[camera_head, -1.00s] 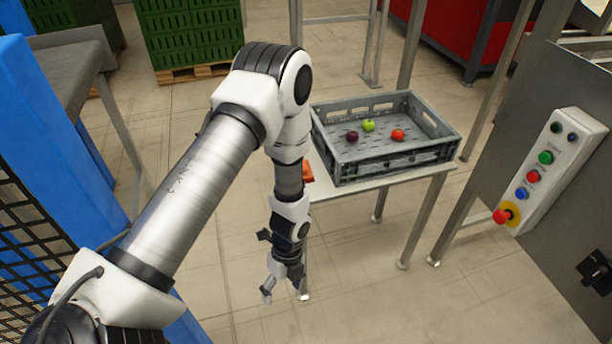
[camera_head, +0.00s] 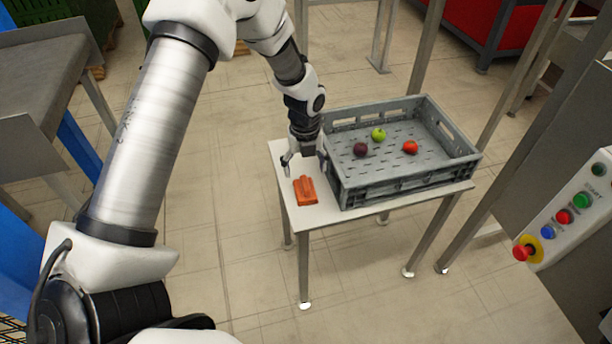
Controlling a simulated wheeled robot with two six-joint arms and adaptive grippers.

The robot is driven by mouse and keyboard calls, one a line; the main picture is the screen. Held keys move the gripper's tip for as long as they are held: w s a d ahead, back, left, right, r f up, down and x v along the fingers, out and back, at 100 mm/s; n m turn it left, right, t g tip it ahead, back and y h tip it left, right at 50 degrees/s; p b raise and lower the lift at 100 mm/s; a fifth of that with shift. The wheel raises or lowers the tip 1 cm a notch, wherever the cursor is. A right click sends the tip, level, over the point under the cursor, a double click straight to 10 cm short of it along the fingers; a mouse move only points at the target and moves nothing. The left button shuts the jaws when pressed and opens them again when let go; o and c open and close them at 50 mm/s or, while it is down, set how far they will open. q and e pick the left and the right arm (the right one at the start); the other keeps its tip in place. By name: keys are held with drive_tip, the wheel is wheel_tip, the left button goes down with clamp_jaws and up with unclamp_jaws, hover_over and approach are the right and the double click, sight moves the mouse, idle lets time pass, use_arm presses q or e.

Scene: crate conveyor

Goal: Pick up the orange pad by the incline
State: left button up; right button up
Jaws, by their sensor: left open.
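The orange pad (camera_head: 305,190) lies flat on the left end of a small white table (camera_head: 316,216), beside the grey crate. My left gripper (camera_head: 303,167) hangs fingers down just behind and above the pad, near the crate's left wall. It is open with nothing between its fingers, and one finger shows at its left. I cannot tell the exact height of the fingertips above the table. My right gripper is not in view. No incline can be made out near the pad.
The grey crate (camera_head: 408,186) fills most of the table and holds a green apple (camera_head: 378,134), a red fruit (camera_head: 410,147) and a dark purple fruit (camera_head: 361,149). A control panel (camera_head: 570,215) with buttons stands at right. Open floor lies in front of the table.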

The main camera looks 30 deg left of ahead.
sight(305, 184)
use_arm(q)
drive_tip(key=f, duration=0.6)
drive_tip(key=shift+s+d+f, duration=0.25)
drive_tip(key=shift+f, duration=0.1)
drive_tip(key=shift+s+r, duration=0.1)
drive_tip(key=shift+c, duration=0.7)
drive_tip(key=c, duration=1.1)
